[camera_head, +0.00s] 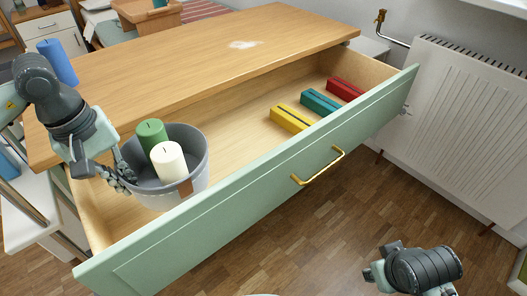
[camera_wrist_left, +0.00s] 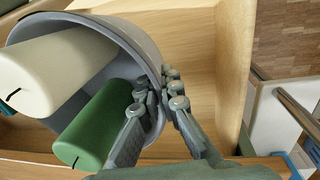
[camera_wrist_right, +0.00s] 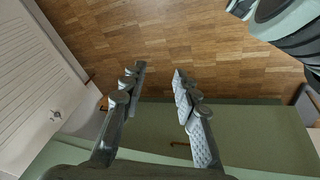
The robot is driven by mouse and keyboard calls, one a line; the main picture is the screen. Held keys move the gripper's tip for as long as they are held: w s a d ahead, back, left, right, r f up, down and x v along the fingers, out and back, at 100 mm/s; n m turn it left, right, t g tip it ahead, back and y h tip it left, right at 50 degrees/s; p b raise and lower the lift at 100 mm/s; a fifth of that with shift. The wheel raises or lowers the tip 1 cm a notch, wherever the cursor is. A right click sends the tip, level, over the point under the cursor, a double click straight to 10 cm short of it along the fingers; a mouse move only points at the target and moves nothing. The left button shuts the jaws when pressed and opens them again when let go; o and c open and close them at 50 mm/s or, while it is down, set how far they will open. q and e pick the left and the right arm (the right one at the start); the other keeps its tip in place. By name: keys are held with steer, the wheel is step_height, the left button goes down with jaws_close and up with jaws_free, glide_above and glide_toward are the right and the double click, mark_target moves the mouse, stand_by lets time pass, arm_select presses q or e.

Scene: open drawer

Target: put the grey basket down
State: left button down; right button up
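The grey basket (camera_head: 199,180) is at the left end of the open drawer, upright. A green candle (camera_head: 151,137) and a white candle (camera_head: 169,162) stand in it. My left gripper (camera_head: 122,172) is at the basket's left side, and in the left wrist view its fingers (camera_wrist_left: 163,95) are closed on the basket's rim (camera_wrist_left: 118,33), one inside and one outside. Whether the basket's bottom touches the drawer floor is hidden. My right gripper (camera_head: 384,267) is away from the drawer, above the floor; its fingers (camera_wrist_right: 157,75) are apart and empty in the right wrist view.
The green-fronted drawer (camera_head: 240,207) has a brass handle (camera_head: 318,167). Yellow (camera_head: 291,119), teal (camera_head: 321,103) and red (camera_head: 346,89) blocks lie at its right end. The drawer middle is bare. A blue candle (camera_head: 57,62) stands on the dresser top (camera_head: 185,52). A radiator (camera_head: 462,115) is at right.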

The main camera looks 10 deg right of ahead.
arm_select(q)
steer(key=shift+w+f, duration=0.1)
steer(key=shift+f, duration=5.2)
steer(key=c, duration=1.7)
jaws_free()
steer(key=shift+f, duration=0.1)
steer(key=r, duration=0.4)
steer(key=a+r, duration=0.1)
steer(key=r, duration=0.3)
steer(key=s+r, duration=0.1)
steer(key=r, duration=0.3)
steer(key=shift+a, duration=0.2)
